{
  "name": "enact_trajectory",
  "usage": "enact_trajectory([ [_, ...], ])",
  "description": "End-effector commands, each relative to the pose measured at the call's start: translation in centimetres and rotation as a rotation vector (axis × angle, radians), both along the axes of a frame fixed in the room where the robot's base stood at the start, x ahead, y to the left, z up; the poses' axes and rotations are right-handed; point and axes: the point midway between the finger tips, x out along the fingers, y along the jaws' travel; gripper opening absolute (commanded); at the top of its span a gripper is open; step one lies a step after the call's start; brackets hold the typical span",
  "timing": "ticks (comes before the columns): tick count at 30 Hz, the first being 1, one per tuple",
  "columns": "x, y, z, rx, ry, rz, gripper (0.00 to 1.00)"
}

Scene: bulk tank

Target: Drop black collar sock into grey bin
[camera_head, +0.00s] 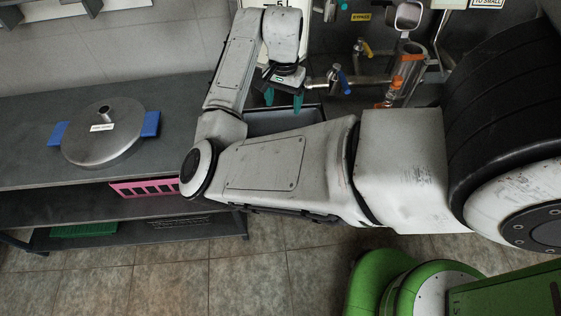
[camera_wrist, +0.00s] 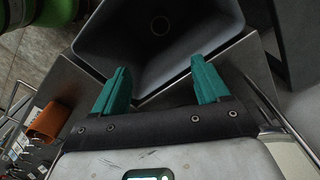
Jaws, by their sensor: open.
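My gripper (camera_head: 283,102) hangs over the grey bin (camera_head: 272,124) in the head view, its teal fingers pointing down. In the wrist view my gripper (camera_wrist: 160,68) is open, with nothing between the fingers. The grey bin (camera_wrist: 205,30) lies just beyond the fingertips there, and I look into its inside. A small dark round shape (camera_wrist: 160,25) shows deep in the bin; I cannot tell whether it is part of the bin or something in it. I cannot make out the black collar sock in either view. My arm hides much of the bin in the head view.
A steel lid with blue handles (camera_head: 102,135) lies on the counter (camera_head: 35,165) at left. A pink basket (camera_head: 147,187) and a green tray (camera_head: 83,229) are on shelves below. Pipes with a blue valve handle (camera_head: 343,79) and an orange-ended clear tube (camera_head: 402,75) stand right of my gripper.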

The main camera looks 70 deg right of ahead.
Motion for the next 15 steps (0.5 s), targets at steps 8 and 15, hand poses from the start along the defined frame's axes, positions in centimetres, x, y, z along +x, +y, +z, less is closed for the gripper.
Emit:
enact_trajectory([
  [8,0.0,-0.1,3.6,-0.003,-0.002,-0.003,0.75],
  [15,0.0,-0.1,8.2,-0.002,-0.004,-0.002,0.75],
])
